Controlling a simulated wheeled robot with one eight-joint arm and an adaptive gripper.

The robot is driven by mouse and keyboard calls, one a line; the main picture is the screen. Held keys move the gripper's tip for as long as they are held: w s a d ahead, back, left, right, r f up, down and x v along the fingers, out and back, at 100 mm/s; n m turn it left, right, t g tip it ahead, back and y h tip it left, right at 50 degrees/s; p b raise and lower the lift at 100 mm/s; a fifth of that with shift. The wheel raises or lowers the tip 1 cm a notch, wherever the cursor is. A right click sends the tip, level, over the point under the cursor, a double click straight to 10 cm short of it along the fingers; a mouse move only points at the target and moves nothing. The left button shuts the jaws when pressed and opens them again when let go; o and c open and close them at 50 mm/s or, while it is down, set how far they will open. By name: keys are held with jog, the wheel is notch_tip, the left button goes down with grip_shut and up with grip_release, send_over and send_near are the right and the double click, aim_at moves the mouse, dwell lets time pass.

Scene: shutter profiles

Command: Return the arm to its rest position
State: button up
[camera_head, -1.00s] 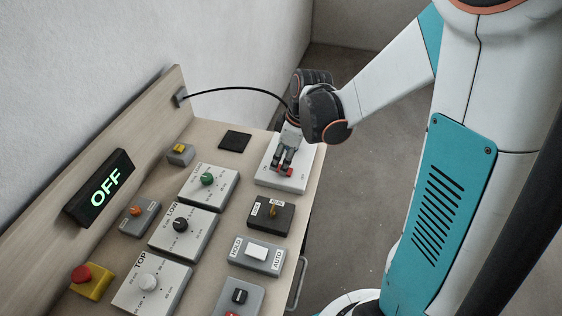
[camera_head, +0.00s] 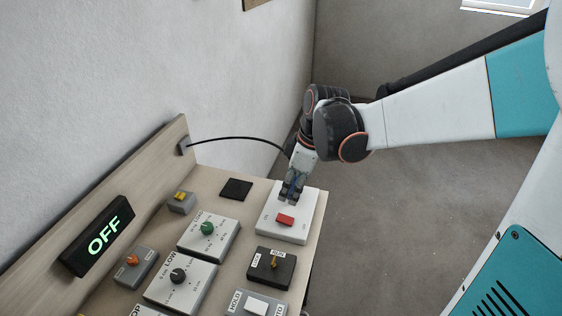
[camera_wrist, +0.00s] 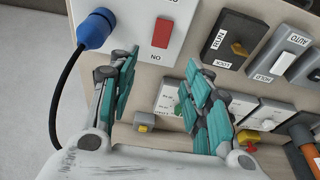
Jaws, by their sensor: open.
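My gripper (camera_head: 291,196) hangs over the far part of a white switch box (camera_head: 298,228), just behind its red rocker (camera_head: 285,219). In the wrist view my gripper (camera_wrist: 162,72) has its two teal fingers spread, with nothing between them. The red rocker (camera_wrist: 161,32) shows ahead of the fingers, beside the word "NO", apart from them. My arm (camera_head: 425,120) reaches in from the right. Whether the fingers touch the box cannot be told.
The wooden panel (camera_head: 215,185) carries several knob boxes and switches, and a display (camera_head: 97,236) lit "OFF". A black cable (camera_head: 235,138) arches behind my gripper; a blue plug (camera_wrist: 96,29) shows close to one finger. Open floor (camera_head: 380,230) lies to the right.

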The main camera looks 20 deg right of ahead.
jog(key=s+a+r+m+t+h, duration=0.1)
jog(key=s+r+m+t, duration=0.4)
jog(key=s+m, duration=0.5)
jog(key=shift+s+a+r+m+h, duration=0.2)
jog(key=shift+s+r+m+h, duration=0.3)
jog(key=shift+s+r, duration=1.05)
jog(key=shift+s+f, duration=0.4)
jog(key=shift+f, duration=0.05)
